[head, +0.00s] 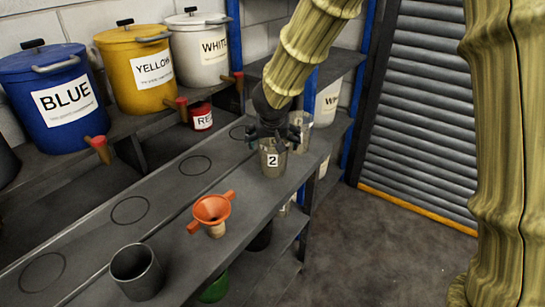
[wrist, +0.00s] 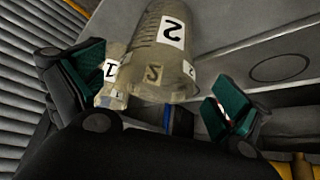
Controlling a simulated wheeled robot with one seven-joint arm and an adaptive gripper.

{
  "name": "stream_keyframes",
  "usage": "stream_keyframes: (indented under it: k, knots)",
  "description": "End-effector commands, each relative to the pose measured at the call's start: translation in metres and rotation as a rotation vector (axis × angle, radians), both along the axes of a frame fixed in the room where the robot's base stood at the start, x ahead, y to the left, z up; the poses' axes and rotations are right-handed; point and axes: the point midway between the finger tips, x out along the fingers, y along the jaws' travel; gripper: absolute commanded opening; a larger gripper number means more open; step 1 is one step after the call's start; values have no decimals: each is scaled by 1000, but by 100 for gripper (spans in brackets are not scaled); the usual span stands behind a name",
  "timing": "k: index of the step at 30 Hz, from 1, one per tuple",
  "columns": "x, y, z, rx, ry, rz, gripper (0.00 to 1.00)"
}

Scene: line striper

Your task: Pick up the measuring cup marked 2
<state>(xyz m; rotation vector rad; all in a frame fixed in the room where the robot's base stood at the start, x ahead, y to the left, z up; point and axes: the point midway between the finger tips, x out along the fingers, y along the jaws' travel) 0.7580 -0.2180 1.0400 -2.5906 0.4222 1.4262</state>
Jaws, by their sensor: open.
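The measuring cup marked 2 (head: 272,160) stands on the grey shelf, a translucent beige cup with a white "2" label. In the wrist view the cup marked 2 (wrist: 165,50) lies between my open fingers, with a gap visible on its right side. My gripper (head: 268,132) is open, just above and around the top of the cup; the fingers partly hide its rim. The exact contact cannot be told. A second, smaller cup marked 1 (wrist: 111,72) is close to the left finger in the wrist view.
An orange funnel (head: 212,210) and a dark grey cup (head: 137,271) stand along the shelf. Blue (head: 55,100), yellow (head: 140,72) and white (head: 200,50) buckets with taps line the back. A roller shutter (head: 420,110) and open floor are at right.

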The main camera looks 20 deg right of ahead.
Motion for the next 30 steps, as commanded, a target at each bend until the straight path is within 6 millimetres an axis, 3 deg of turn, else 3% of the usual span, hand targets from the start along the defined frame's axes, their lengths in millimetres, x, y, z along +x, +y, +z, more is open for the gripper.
stream_keyframes:
  k: [8,21,30]
  knots:
    - [6,0,-9,0,0,2,100]
    - [25,-6,-44,1,0,3,100]
    - [27,-6,-48,-1,-2,4,100]
